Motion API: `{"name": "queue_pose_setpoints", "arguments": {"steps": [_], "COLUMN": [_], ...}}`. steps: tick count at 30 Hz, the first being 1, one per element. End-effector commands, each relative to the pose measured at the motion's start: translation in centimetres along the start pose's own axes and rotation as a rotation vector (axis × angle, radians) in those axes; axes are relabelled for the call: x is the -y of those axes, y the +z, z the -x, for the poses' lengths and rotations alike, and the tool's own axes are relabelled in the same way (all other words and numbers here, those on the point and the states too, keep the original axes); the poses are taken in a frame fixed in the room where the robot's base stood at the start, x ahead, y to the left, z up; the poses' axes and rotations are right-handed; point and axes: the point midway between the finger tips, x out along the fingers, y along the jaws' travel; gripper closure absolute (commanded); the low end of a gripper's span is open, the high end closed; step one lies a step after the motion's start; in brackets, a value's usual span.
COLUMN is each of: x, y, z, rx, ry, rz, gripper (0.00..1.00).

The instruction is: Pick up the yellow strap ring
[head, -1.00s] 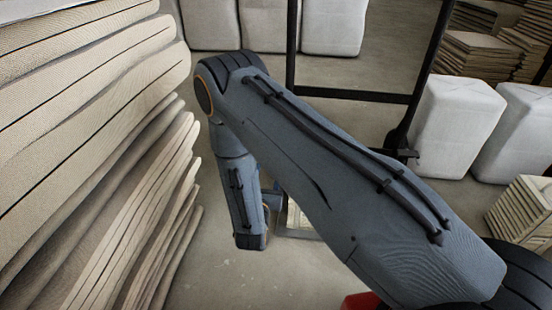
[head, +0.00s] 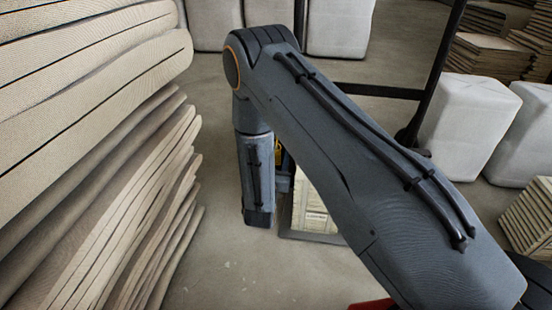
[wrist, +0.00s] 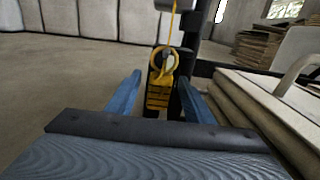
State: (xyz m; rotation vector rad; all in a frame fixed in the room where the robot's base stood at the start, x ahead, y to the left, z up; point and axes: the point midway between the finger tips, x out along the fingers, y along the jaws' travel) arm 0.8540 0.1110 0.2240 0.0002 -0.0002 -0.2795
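The yellow strap ring (wrist: 153,62) hangs from a yellow strap (wrist: 171,22) in the wrist view, with a dark centre and a yellow ribbed piece (wrist: 158,96) below it. My gripper (wrist: 160,78) is open, its two blue fingers pointing forward at either side of the ring in the picture. The ring appears ahead of the fingertips; the exact gap cannot be told. No finger visibly touches it. In the head view my arm hides most of the gripper, and only a small yellow patch (head: 278,152) shows beside the lower arm link.
Stacked beige folded cloth (head: 90,120) fills the left of the head view. A dark frame post (head: 440,75) stands behind my arm. White bales (head: 467,125) stand at right. A pale labelled stack (head: 315,212) sits behind the arm. Bare floor (head: 225,260) lies between.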

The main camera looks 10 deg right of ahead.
Motion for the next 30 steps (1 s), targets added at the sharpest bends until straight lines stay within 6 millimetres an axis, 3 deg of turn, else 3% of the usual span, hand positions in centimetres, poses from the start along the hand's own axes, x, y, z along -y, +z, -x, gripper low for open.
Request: {"name": "queue_pose_setpoints", "arguments": {"steps": [1, 6, 8, 17, 25, 30], "x": [0.0, 0.0, 0.0, 0.0, 0.0, -0.1], "y": [0.0, 0.0, 0.0, 0.1, 1.7, 1.7], "z": [0.0, 0.0, 0.0, 0.0, 0.1, 3.3], "rx": [0.0, 0.0, 0.0, 0.0, 0.0, -0.003], "ry": [0.0, 0.0, 0.0, 0.0, -0.001, 0.003], "rz": [0.0, 0.0, 0.0, 0.0, 0.0, 0.003], "gripper": [0.62, 0.9, 0.97, 0.97, 0.97, 0.97]}}
